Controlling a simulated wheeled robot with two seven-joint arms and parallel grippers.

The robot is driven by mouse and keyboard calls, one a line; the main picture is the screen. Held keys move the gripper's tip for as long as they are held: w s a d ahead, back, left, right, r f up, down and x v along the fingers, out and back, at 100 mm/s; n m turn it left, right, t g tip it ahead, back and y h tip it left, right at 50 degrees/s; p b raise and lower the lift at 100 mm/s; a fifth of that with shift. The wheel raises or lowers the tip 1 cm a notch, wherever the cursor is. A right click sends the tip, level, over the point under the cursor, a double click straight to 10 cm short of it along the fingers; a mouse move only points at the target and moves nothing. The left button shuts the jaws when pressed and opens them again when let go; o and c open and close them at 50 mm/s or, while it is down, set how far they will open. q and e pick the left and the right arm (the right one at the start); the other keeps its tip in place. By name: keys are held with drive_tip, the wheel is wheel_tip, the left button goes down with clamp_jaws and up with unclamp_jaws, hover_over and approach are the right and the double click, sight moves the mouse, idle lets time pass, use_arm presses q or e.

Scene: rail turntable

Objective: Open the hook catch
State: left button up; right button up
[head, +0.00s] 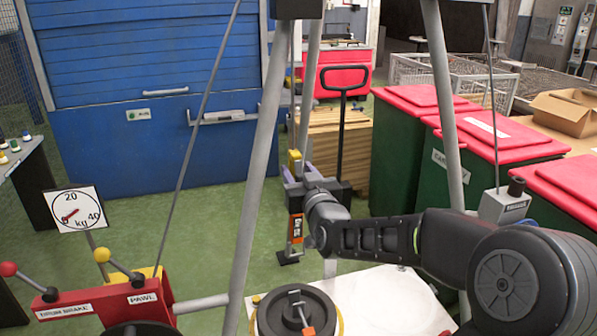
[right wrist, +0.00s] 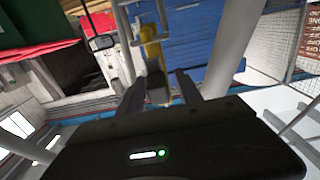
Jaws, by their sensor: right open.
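A small yellow piece (head: 294,160) hangs among the grey legs in the middle of the head view, likely part of the hook block. In the right wrist view the yellow piece (right wrist: 151,48) stands just beyond my fingertips, with a dark grey part below it. I cannot make out the catch itself. My right gripper (head: 299,174) is at the yellow piece, its fingers pointing away from me. In the right wrist view its two fingers (right wrist: 158,88) are spread apart, with the grey part showing between them. Contact cannot be told. My left gripper is out of view.
Grey legs (head: 260,170) stand close around my right gripper. A red lever housing (head: 105,304) with brake and pawl labels and a kg dial (head: 77,209) are at left. A white table (head: 385,300) bears a dark round part. Green bins with red lids (head: 500,130) stand at right.

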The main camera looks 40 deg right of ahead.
drive_tip(key=shift+c, duration=0.3)
clamp_jaws()
idle(1.1)
